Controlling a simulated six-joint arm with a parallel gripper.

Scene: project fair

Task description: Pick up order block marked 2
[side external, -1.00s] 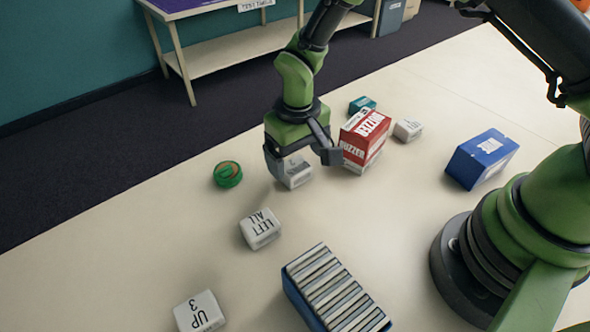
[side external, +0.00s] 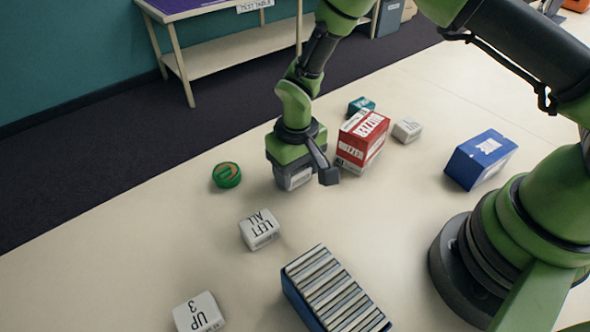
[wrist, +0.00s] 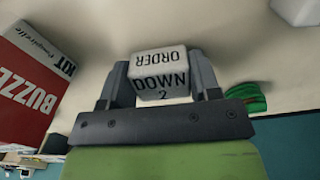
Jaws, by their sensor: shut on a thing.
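The white order block (side external: 293,181) is between the fingers of my gripper (side external: 302,176) on the table in the side view. In the wrist view this block (wrist: 160,70) reads "ORDER" on one face and "DOWN 2" on another. The grey fingers of my gripper (wrist: 163,85) press on its left and right sides, so my gripper is shut on it. In the side view my gripper partly hides the block, and I cannot tell whether it touches the table.
A red buzzer kit box (side external: 361,140) stands close to the right of my gripper. A green roll (side external: 227,175) lies to the left. White blocks marked "LEFT ALL" (side external: 260,230) and "UP 3" (side external: 199,314), a filled blue box (side external: 296,300) and another blue box (side external: 480,160) stand around.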

